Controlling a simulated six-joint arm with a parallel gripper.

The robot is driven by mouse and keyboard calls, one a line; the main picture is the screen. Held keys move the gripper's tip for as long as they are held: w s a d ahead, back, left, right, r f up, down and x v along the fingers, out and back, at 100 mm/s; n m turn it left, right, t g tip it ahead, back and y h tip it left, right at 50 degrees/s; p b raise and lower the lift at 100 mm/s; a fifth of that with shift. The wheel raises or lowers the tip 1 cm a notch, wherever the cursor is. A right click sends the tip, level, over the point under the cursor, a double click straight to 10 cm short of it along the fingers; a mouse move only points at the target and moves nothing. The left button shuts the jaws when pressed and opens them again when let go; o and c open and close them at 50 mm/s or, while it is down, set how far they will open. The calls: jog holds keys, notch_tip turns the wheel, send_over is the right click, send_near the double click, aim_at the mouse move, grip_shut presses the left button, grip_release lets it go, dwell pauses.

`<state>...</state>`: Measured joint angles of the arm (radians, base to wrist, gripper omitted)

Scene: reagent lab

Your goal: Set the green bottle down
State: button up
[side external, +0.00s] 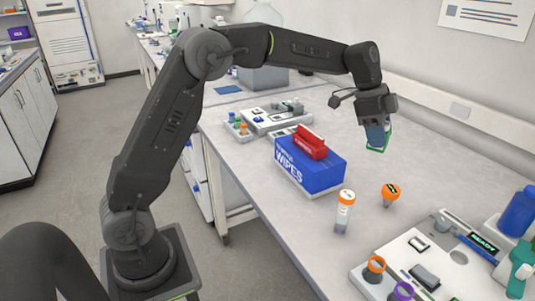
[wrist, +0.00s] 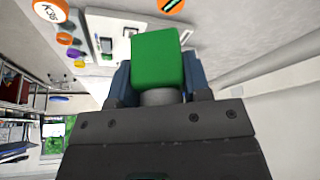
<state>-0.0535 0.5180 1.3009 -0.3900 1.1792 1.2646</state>
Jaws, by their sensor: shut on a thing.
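The green bottle (wrist: 158,58) is between my gripper's blue fingers in the wrist view, with a pale grey part below the green. In the side external view only green edges of it (side external: 387,140) show around the fingers; the rest is hidden. My gripper (side external: 377,134) points down, shut on the bottle, over the bench behind and right of the blue wipes box. I cannot tell whether the bottle touches the bench (side external: 440,175).
The wipes box (side external: 312,170) carries a red object (side external: 311,141). Two orange-capped tubes (side external: 344,211) (side external: 390,193) stand in front. A device tray (side external: 425,262) and a blue bottle (side external: 518,212) are at right. A small rack (side external: 239,130) is at left. Bench right of my gripper is clear.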

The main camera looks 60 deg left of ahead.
jog(key=s+a+n+t+y, duration=0.1)
jog(key=s+a+n, duration=0.25)
jog(key=a, duration=0.95)
jog(key=s+a+n+t+y, duration=0.1)
jog(key=s+a+n, duration=0.3)
jog(key=a, duration=0.9)
jog(key=s+a+f+n+y, duration=0.15)
jog(key=s+a+n, duration=0.35)
jog(key=s+a, duration=1.1)
jog(key=shift+y, duration=0.25)
jog(key=w+d+f, duration=0.2)
jog(key=w+f, duration=0.1)
jog(key=f, duration=0.1)
jog(key=w+d+f, duration=0.2)
jog(key=w+f, duration=0.1)
jog(key=w+d+f, duration=0.2)
jog(key=w+f, duration=0.1)
jog(key=f, duration=0.1)
jog(key=shift+w+d+f, duration=0.15)
jog(key=shift+w+f, duration=0.15)
jog(key=shift+w, duration=0.1)
jog(key=shift+f, duration=1.95)
